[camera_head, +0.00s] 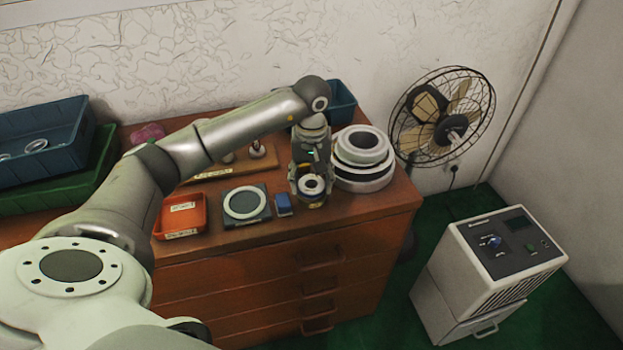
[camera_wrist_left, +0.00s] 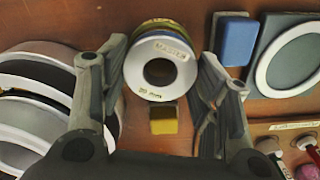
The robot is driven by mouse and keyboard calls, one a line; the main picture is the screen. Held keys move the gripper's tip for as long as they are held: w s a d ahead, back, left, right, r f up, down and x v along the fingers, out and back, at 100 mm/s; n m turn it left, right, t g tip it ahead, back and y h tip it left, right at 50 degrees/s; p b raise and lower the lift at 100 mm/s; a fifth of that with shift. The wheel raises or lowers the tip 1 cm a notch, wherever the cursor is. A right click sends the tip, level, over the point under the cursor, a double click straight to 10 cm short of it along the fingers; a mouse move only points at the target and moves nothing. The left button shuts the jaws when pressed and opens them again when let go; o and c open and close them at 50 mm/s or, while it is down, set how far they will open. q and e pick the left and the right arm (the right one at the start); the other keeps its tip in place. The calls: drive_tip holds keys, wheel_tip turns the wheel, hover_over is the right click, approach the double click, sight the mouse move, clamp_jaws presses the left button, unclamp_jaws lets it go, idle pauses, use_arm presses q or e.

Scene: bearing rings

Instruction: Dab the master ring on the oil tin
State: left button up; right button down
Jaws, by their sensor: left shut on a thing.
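The master ring is a pale ring with a dark bore and a "MASTER" label; it shows in the head view (camera_head: 312,184) and the left wrist view (camera_wrist_left: 160,66). My left gripper (camera_head: 312,180) points down with its fingers (camera_wrist_left: 161,62) shut on the ring's sides. The oil tin seems to be the round, gold-rimmed thing (camera_head: 314,204) right below the ring, mostly hidden by it; its edge shows in the wrist view (camera_wrist_left: 160,24). I cannot tell whether ring and tin touch. A yellow piece (camera_wrist_left: 163,118) shows beside the ring. My right gripper is out of view.
A stack of large pale rings (camera_head: 362,165) stands close on the right. A blue block (camera_head: 283,204), a dark plate with a white ring (camera_head: 262,215) and an orange tray (camera_head: 165,221) lie left. A wooden board (camera_head: 207,176) with small items is behind. Blue and green bins stand far left.

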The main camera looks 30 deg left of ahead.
use_arm(q)
drive_tip(key=shift+f+b, duration=0.35)
drive_tip(key=shift+f, duration=0.05)
idle(0.4)
idle(0.5)
idle(0.9)
drive_tip(key=shift+r+p, duration=0.4)
drive_tip(key=shift+r, duration=0.4)
drive_tip(key=shift+r+p, duration=1.45)
drive_tip(key=shift+r, duration=1.25)
